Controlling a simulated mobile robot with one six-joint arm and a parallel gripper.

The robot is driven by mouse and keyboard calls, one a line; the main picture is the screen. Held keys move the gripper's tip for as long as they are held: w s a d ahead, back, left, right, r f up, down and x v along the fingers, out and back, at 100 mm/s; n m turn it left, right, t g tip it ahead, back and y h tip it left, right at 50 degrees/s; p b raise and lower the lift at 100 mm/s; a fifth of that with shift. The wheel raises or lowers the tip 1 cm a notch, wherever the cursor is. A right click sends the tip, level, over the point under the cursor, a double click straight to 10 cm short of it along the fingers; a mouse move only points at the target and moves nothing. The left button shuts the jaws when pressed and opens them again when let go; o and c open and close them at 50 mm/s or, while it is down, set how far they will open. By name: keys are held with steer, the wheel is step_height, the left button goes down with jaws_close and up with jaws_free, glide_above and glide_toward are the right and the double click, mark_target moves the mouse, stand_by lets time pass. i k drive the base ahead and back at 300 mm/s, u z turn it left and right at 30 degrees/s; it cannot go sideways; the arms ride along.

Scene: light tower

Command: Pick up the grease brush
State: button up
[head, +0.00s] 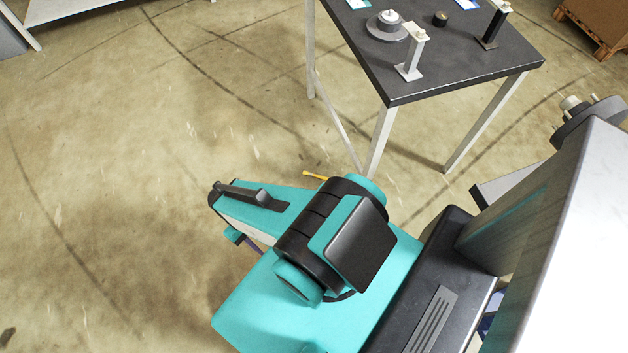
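A thin yellow-orange stick (315,175) shows just beyond my arm, near the foot of the table's front leg. It looks like a handle and may be the grease brush; its right end is hidden behind my arm, and no bristles show. It appears to be at floor level. My teal and black arm is folded across the lower middle of the head view, its far end pointing left. My gripper's fingers do not show; they are hidden behind or below the arm.
A dark-topped table (455,75) with pale legs stands beyond my arm. It bears a grey round stepped part (387,27), a pale upright bracket (411,52), a dark bracket (493,25) and a small black cylinder (440,18). A brown crate (597,22) is at upper right.

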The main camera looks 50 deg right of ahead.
mark_target(323, 178)
steer(key=z, duration=0.1)
steer(key=i, duration=0.95)
steer(key=u, duration=0.05)
